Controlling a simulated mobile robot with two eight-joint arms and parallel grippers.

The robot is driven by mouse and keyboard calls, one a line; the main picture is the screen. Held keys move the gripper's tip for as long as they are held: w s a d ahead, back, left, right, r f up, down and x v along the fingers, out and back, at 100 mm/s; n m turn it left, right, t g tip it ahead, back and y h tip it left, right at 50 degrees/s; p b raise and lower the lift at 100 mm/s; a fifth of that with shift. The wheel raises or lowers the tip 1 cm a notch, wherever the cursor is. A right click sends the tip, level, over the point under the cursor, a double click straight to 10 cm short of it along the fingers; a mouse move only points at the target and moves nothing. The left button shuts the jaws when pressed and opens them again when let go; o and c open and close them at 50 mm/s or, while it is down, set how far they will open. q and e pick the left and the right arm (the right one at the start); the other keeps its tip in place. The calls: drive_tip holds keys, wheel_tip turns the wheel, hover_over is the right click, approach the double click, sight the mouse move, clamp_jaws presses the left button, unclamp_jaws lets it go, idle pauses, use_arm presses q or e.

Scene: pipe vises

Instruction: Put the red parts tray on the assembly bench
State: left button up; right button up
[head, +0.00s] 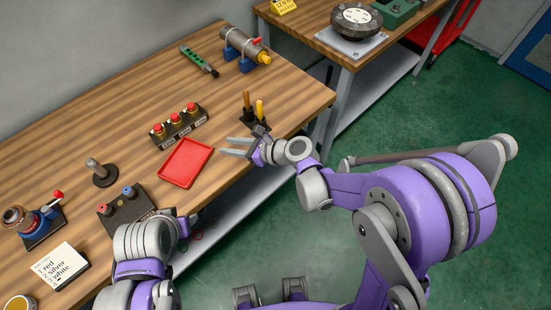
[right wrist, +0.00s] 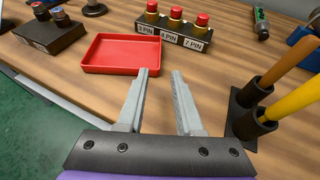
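The red parts tray (head: 186,162) is shallow, empty and lies flat on the wooden assembly bench (head: 285,99), near its front edge. It also shows in the right wrist view (right wrist: 122,58). My right gripper (head: 229,147) is open and empty, to the right of the tray and apart from it. In the right wrist view its two fingers (right wrist: 160,85) point toward the tray's right end and the bench surface shows between them. My left arm comes in at the lower left of the head view; its fingers are hidden.
A block with red-topped connectors (head: 180,124) stands behind the tray. A holder with yellow and brown-handled tools (head: 254,111) is close beside my right gripper. A dark box with knobs (head: 126,208) is left of the tray. A second bench (head: 312,22) stands at the upper right.

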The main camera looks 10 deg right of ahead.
drive_tip(key=s+d+n+g+h, duration=0.2)
drive_tip(key=s+d+n+h, duration=0.9)
drive_tip(key=s+d+n, duration=0.8)
drive_tip(key=d+r+n, duration=0.1)
drive_tip(key=d+n, duration=0.2)
drive_tip(key=n, duration=0.3)
drive_tip(key=shift+s, duration=0.35)
